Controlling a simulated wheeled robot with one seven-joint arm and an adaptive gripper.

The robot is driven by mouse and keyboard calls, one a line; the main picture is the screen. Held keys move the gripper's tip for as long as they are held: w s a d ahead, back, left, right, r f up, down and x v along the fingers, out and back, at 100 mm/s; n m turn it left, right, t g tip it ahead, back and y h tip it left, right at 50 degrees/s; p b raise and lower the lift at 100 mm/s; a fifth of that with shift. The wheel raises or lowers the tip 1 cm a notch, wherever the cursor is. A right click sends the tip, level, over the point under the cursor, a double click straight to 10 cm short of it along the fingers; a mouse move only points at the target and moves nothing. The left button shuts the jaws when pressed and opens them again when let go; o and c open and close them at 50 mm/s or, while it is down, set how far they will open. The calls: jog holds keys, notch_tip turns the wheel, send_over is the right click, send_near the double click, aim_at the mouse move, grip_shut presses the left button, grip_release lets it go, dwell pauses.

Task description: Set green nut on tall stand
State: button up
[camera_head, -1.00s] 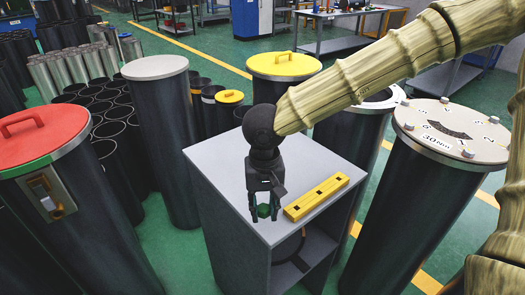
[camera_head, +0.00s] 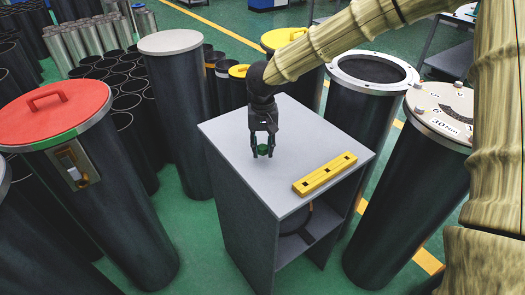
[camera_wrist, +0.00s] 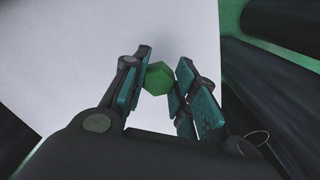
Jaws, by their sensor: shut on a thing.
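My gripper (camera_head: 263,152) is shut on the green nut (camera_head: 263,149), holding it over the grey top of a cabinet-like stand (camera_head: 225,128). In the wrist view the nut (camera_wrist: 158,77) sits between the fingertips of my gripper (camera_wrist: 160,80), with the plain pale top (camera_wrist: 60,60) behind it. A gap below the nut seems to show, but its height is hard to judge. A tall dark cylinder with a flat pale grey lid (camera_head: 168,43) stands behind and left of the cabinet. I cannot tell for certain which one is the tall stand.
A yellow bar with dark holes (camera_head: 325,173) lies on the cabinet top, right of my gripper. A red-lidded cylinder (camera_head: 55,115) stands left. An open flanged cylinder (camera_head: 372,72) and a bolted-lid cylinder (camera_head: 440,112) stand right. Several dark tubes (camera_head: 105,92) fill the back left.

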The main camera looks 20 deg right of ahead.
aim_at(263, 148)
jog(key=shift+w+f, duration=0.1)
jog(key=shift+w, duration=0.15)
jog(key=shift+s+d+f+p, duration=0.1)
jog(key=shift+s+f+p, duration=0.15)
jog(key=shift+f+p, duration=0.35)
notch_tip(263, 148, down, 2)
jog(key=shift+w, duration=0.15)
jog(key=o, duration=1)
jog(key=shift+f, duration=0.15)
jog(key=shift+o, duration=0.2)
notch_tip(263, 148, up, 12)
jog(key=shift+r+b, duration=0.15)
jog(key=shift+b, duration=0.9)
